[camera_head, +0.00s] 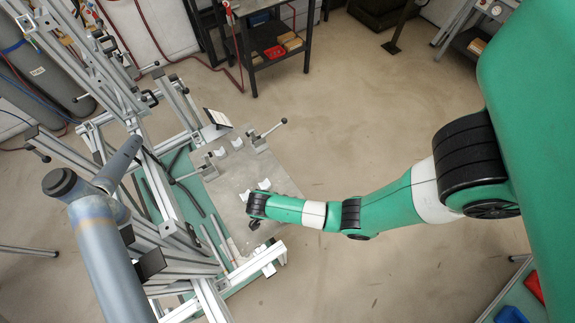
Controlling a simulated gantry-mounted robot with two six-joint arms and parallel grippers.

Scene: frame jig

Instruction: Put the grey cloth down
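I cannot make out a grey cloth in the head view. My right arm comes in from the right, and its dark gripper end (254,224) is over the lower left part of the grey metal plate (228,184) of the jig. The fingers are too small and dark to tell open from shut, and I cannot see anything held. My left gripper does not show.
The aluminium frame jig (165,190) with clamps fills the left. A thick grey-blue tubular piece (100,240) stands in front of it. A dark shelf cart (268,45) stands at the back. Red (535,286) and blue (510,314) bins sit lower right. The central floor is clear.

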